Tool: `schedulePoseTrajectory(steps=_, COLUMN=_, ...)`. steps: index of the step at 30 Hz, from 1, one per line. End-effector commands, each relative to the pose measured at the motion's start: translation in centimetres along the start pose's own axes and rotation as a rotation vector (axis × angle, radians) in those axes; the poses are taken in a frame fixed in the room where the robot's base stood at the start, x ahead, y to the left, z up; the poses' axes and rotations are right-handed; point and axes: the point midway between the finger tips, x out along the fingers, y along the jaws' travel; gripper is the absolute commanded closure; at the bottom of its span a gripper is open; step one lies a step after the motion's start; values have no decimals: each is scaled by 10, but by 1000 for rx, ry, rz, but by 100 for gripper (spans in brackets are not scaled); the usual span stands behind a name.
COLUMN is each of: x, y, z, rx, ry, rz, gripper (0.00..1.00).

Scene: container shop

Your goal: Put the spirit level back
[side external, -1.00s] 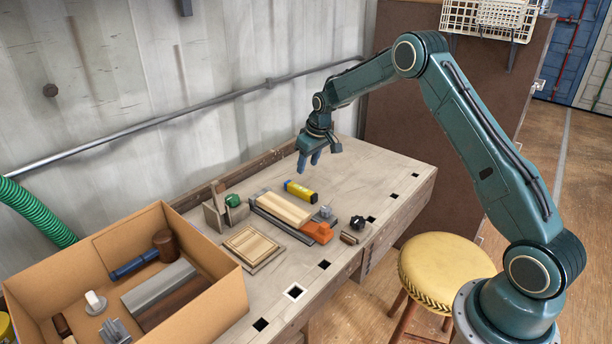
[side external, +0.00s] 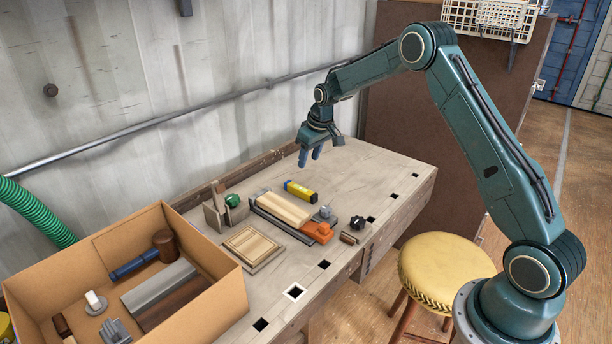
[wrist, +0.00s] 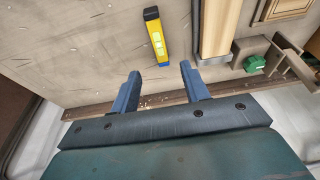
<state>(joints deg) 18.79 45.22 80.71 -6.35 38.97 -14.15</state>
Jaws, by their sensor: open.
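The spirit level (side external: 300,191) is a short yellow bar with a dark blue end. It lies on the workbench (side external: 370,165), behind a wooden board held in a clamp-like fixture. In the wrist view the yellow level (wrist: 156,36) lies ahead of the fingers, between their lines. My gripper (side external: 310,157) is open and empty, above the bench and a little behind the level. Its two blue fingers show apart in the wrist view (wrist: 160,88). Nothing is between them.
A cardboard box (side external: 205,252) of tools stands at the left. The wooden board (side external: 283,207), an orange tool (side external: 318,232), a green-knobbed block (side external: 232,201) and a framed wood panel (side external: 253,247) crowd the bench middle. The bench's right end is clear.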

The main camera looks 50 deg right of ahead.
Motion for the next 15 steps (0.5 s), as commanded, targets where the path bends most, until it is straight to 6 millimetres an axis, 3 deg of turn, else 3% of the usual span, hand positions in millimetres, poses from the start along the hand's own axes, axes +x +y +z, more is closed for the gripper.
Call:
schedulePoseTrajectory(steps=5, x=-31, y=-13, z=2, rx=-4, ry=13, rz=5, gripper=54)
schedulePoseTrajectory(steps=15, x=-126, y=-56, z=27, rx=-9, ry=49, rz=15, gripper=54)
